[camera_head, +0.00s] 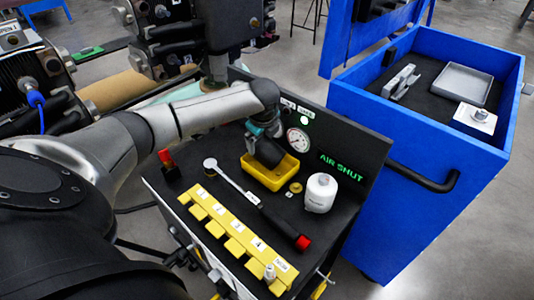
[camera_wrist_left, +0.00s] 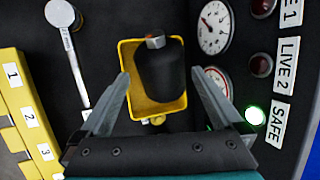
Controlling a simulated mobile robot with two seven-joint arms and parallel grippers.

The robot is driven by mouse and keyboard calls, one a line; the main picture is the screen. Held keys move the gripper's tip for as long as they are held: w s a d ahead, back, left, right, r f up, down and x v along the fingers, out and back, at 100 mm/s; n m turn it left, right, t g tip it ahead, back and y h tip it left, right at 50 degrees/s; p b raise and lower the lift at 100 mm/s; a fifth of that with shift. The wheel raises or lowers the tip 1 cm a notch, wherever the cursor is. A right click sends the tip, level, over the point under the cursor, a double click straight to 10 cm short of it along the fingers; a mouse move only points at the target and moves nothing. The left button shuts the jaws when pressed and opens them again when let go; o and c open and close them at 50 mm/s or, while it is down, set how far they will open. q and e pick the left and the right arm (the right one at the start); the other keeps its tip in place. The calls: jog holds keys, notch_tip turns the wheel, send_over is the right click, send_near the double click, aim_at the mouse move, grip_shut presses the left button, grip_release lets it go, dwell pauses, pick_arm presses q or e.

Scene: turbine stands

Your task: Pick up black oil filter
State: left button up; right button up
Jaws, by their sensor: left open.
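The black oil filter (camera_wrist_left: 160,78) lies in a yellow tray (camera_wrist_left: 131,101) with a metal hex end toward the top of the left wrist view. In the head view, the yellow tray (camera_head: 262,179) sits on the black bench top, and the filter in it is mostly hidden by my gripper and dark in shadow. My left gripper (camera_wrist_left: 160,74) is open over the tray. One finger shows on each side of the filter in the wrist view, with gaps between. I cannot tell how far above it the fingertips are. My right gripper is not in view.
A white canister (camera_head: 320,193), a ratchet wrench (camera_head: 245,190) and a numbered yellow rack (camera_head: 235,240) stand close by the tray. Behind is a gauge panel (camera_head: 345,165) reading AIR SHUT. A blue cart (camera_head: 400,190) with trays stands at the right.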

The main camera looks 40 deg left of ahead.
aim_at(263, 144)
pick_arm(q)
jog(key=x, duration=0.3)
jog(key=shift+f+b, duration=0.2)
jog(key=shift+b, duration=0.15)
jog(key=shift+d, duration=0.1)
jog(key=shift+r, duration=0.1)
jog(key=c, duration=1.4)
